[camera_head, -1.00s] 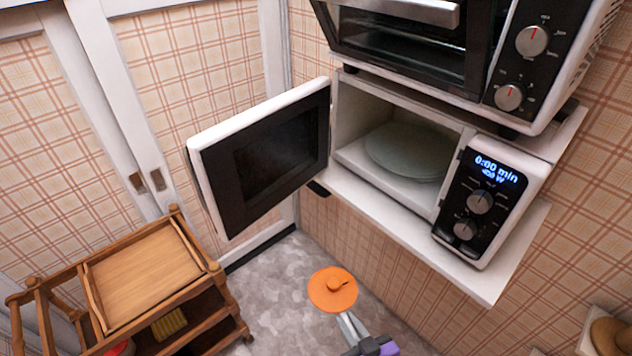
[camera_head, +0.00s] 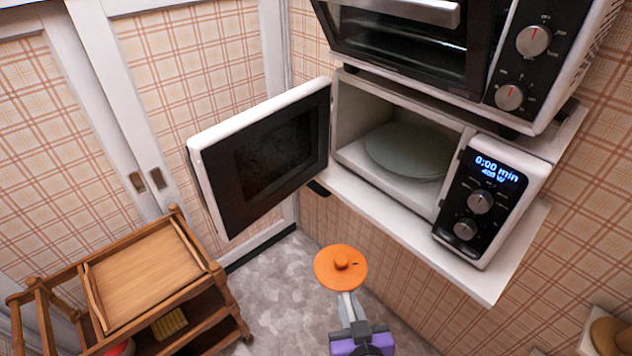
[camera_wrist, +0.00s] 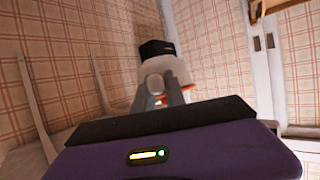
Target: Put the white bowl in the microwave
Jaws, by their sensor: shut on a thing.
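An oven (camera_head: 400,50) stands just above the microwave. The white shelf (camera_head: 480,283) juts out under the microwave. A wooden cart (camera_head: 145,275) stands at the lower left. The space between the cart and the shelf is open floor.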

